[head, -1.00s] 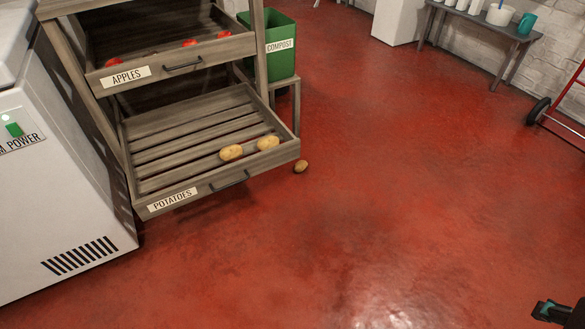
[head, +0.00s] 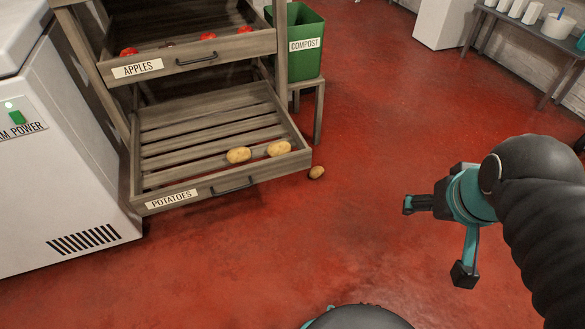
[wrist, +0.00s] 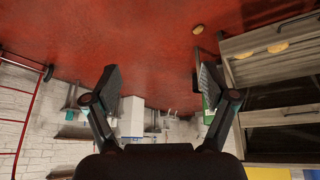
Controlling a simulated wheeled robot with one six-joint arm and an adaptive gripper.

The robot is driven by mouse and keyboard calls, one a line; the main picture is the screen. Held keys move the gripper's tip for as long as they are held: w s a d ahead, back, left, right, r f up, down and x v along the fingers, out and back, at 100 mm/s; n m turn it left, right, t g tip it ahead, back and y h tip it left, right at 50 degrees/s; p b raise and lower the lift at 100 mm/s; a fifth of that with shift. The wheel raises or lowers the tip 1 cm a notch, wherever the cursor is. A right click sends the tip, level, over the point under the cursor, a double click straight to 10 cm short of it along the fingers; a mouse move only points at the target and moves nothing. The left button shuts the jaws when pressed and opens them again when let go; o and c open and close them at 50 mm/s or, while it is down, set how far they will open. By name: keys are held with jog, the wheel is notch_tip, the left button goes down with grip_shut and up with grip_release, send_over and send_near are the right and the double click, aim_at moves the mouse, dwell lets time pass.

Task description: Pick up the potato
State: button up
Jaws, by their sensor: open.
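A small brown potato (head: 317,172) lies on the red floor, just right of the front right corner of the drawer labelled POTATOES (head: 150,181). It also shows near the top of the wrist view (wrist: 198,29). Two more potatoes lie inside that drawer, one on the left (head: 238,155) and one on the right (head: 278,148). My gripper (head: 438,240) is open and empty, above the floor to the right of the floor potato and apart from it. Its two fingers are spread wide in the wrist view (wrist: 155,80).
A drawer labelled APPLES (head: 240,48) with red apples sits above the potato drawer. A green compost bin (head: 306,62) stands on a small stand behind. A white appliance (head: 60,150) is at left. The floor between my gripper and the potato is clear.

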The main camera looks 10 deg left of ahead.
jog(key=w+a+f+n+g+h+b, duration=0.1)
jog(key=w+f+n+g+h+b, duration=0.3)
jog(key=w+f, duration=0.8)
jog(key=w+a+f+n+t+h, duration=0.1)
jog(key=w+f+n+h, duration=0.35)
jog(key=w+f, duration=0.8)
jog(key=n+t+y+b, duration=0.3)
jog(key=n+t+y, duration=0.6)
jog(key=n, duration=1.5)
send_near(315, 176)
jog(key=shift+s+a+r+t+h, duration=0.1)
jog(key=shift+s+a+t+h, duration=0.2)
jog(key=shift+s+t+h, duration=0.25)
jog(key=shift+s+a+t+h, duration=0.3)
jog(key=shift+s+t+h, duration=0.2)
jog(key=shift+s, duration=0.15)
jog(key=shift+w+a+f, duration=0.1)
jog(key=shift+w+f, duration=0.05)
jog(key=shift+f, duration=0.15)
jog(key=b+x, duration=0.2)
jog(key=x, duration=0.6)
jog(key=shift+w+f, duration=0.1)
jog(key=b+x, duration=0.1)
jog(key=x, duration=0.1)
jog(key=b+x, duration=0.1)
jog(key=x, duration=0.1)
jog(key=shift+a+f+b, duration=0.15)
jog(key=shift+f+b, duration=0.2)
jog(key=shift+f, duration=0.05)
jog(key=shift+w, duration=0.4)
